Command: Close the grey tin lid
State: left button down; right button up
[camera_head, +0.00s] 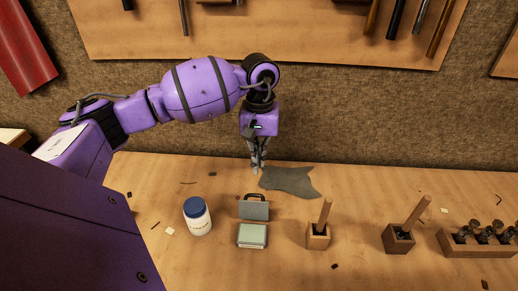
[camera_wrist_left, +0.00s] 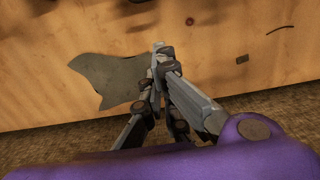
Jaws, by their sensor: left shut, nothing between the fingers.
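The grey tin (camera_head: 252,237) stands on the bench, front of centre in the head view. Its grey lid (camera_head: 254,211) is raised at the tin's far edge, with a dark handle loop (camera_head: 254,197) along the top. My left gripper (camera_head: 257,168) points down behind the lid, apart from it, beside a grey cloth. Its fingers are shut and empty. In the left wrist view the shut fingertips (camera_wrist_left: 160,50) show over the bench next to the cloth; the tin and lid cannot be made out there. My right gripper is not in view.
The grey cloth (camera_head: 290,181) lies flat. A white jar with a blue cap (camera_head: 197,217) stands left of the tin. Wooden blocks holding sticks (camera_head: 318,236) (camera_head: 398,238) and a rack (camera_head: 478,242) stand to the right. Small scraps dot the bench. A felt wall rises behind.

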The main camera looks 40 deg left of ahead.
pick_arm(q)
notch_tip(320, 180, down, 5)
jog(key=shift+s+d+f+p, duration=0.1)
jog(key=shift+s+f+p, duration=0.05)
jog(key=shift+p, duration=0.2)
jog(key=shift+s+d+r+p, duration=0.4)
jog(key=shift+s+r, duration=0.05)
jog(key=shift+s, duration=0.2)
jog(key=shift+s+d+r+p, duration=0.35)
jog(key=shift+s+r+p, duration=0.1)
jog(key=shift+s, duration=0.15)
jog(key=shift+s+d, duration=0.1)
jog(key=shift+s, duration=0.05)
jog(key=shift+f, duration=0.1)
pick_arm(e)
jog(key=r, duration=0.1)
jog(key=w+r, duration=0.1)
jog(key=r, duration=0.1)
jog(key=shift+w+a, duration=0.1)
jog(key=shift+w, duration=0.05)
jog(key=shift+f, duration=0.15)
pick_arm(q)
jog(key=shift+s+d+r+t, duration=0.15)
jog(key=shift+s+r+t, duration=0.15)
jog(key=shift+r+t, duration=0.1)
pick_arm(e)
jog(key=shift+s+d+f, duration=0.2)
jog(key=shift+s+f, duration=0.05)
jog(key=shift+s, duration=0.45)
